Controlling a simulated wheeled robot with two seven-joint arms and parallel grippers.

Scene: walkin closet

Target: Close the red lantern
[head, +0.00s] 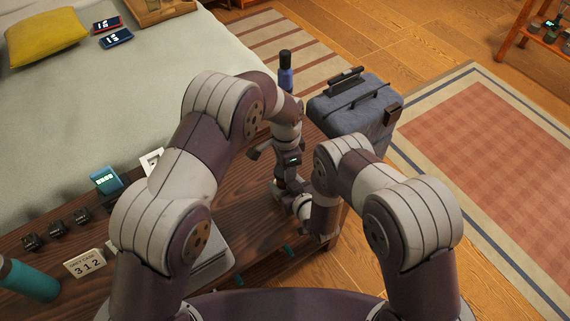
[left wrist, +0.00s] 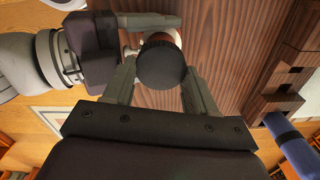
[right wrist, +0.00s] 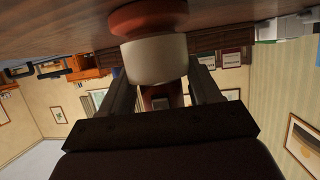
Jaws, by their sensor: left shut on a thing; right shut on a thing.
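The lantern is hidden behind my arms in the head view. In the right wrist view, which is upside down, its red base (right wrist: 148,16) meets the wooden tabletop, with its pale cylindrical body (right wrist: 157,58) next to it. My right gripper (right wrist: 160,68) is shut on that pale body. In the left wrist view a dark round cap (left wrist: 163,64) sits between the fingers of my left gripper (left wrist: 160,72), with pale and reddish parts showing just behind it. My left gripper is shut on this cap. Whether cap and body are joined or apart is hidden.
The bed (head: 125,90) lies behind.

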